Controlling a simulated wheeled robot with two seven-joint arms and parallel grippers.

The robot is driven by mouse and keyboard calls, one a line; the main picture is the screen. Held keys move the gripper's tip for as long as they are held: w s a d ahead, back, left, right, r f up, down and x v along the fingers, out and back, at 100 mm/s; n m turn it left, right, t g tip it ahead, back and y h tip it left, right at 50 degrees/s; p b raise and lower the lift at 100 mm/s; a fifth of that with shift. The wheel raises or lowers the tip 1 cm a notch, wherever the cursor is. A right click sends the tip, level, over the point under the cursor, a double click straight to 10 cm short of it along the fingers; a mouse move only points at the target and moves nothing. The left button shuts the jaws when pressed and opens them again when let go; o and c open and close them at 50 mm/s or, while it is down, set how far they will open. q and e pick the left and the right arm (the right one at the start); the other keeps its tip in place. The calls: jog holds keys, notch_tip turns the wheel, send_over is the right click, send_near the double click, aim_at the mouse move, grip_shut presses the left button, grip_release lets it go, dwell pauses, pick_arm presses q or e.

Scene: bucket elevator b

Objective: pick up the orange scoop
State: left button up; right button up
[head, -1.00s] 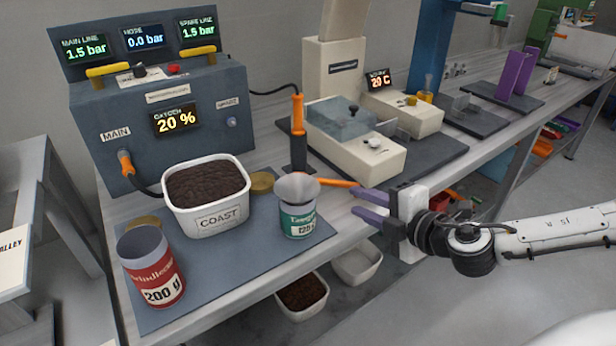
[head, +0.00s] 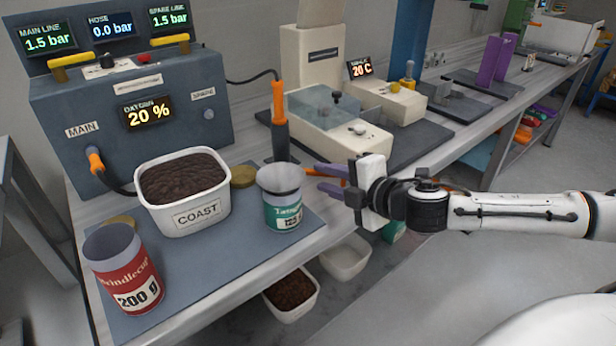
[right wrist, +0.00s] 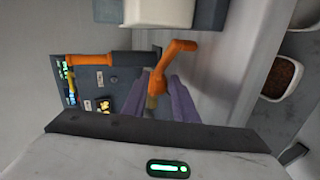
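The orange scoop's handle shows as a small orange piece (head: 311,171) at the fingertips of my right gripper (head: 318,179), just right of the green-and-white tin (head: 283,213). The scoop's bowl is hard to tell from the grey top of this tin. In the right wrist view a bent orange handle (right wrist: 176,61) lies just beyond and partly between the purple fingers of my right gripper (right wrist: 158,85). The fingers are apart, with a gap between them; I cannot see them clamped on the handle. My left gripper is out of view.
A white tub (head: 200,218) marked COAST, full of dark grounds, and a red tin (head: 125,278) stand left on the blue mat (head: 243,254). An upright orange-handled tool (head: 278,105) stands behind the green tin. White boxes and machines line the back. The bench's front edge is close.

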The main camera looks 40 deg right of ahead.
aim_at(310, 173)
jog(key=shift+w, duration=0.65)
jog(key=shift+x, duration=2)
jog(key=shift+s+a, duration=0.1)
jog(key=shift+a, duration=0.05)
grip_shut()
